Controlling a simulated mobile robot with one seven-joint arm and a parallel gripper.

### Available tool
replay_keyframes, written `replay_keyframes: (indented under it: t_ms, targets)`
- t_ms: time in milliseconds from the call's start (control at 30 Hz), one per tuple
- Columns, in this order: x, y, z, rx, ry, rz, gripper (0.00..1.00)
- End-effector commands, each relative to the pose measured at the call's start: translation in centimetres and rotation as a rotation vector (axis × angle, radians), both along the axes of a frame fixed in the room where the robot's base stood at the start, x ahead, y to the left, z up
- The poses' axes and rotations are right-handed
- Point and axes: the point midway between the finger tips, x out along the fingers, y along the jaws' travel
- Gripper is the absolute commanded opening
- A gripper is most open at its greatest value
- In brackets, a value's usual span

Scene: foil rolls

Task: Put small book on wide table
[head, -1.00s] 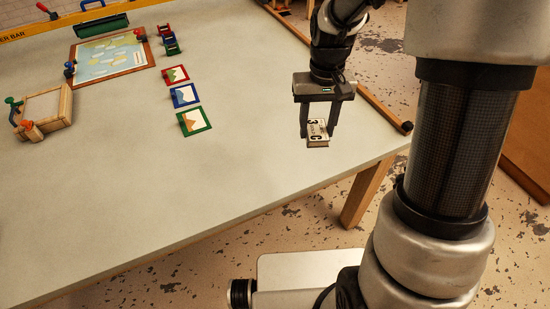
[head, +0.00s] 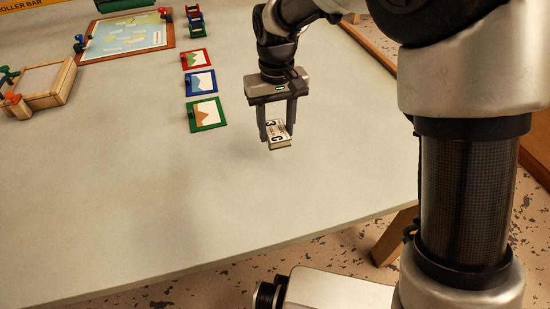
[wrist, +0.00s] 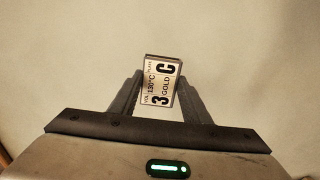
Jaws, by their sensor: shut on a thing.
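The small book (head: 281,132) is a little block with a white cover and black print. The wide table (head: 150,210) has a pale grey top and lies under the gripper. The book appears to be held above the tabletop; the exact gap cannot be told.
Three small framed cards, red (head: 197,60), blue (head: 201,83) and green (head: 206,114), lie left of my gripper. A framed map (head: 125,36) and a wooden frame (head: 38,88) lie farther left. The table's front middle is clear. Its front edge (head: 260,257) slants across the view.

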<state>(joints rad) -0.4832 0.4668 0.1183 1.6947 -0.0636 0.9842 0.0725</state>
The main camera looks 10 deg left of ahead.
Motion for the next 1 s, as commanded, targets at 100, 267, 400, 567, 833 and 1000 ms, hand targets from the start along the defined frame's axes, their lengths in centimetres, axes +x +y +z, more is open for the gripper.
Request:
replay_keyframes:
  t_ms: [100, 267, 400, 567, 833, 1000]
  targets:
    - [0.0, 0.0, -2.1, -0.001, 0.002, -0.001, 0.2]
    - [0.0, -0.1, -3.7, -0.001, 0.002, -0.001, 0.2]
    - [0.0, -0.1, -6.1, -0.002, 0.003, -0.002, 0.2]
    - [0.0, -0.1, -7.3, 0.0, 0.0, -0.002, 0.2]
    - [0.1, -0.1, -7.4, 0.0, 0.0, -0.002, 0.2]
    - [0.1, -0.1, -7.5, 0.0, 0.0, -0.002, 0.62]
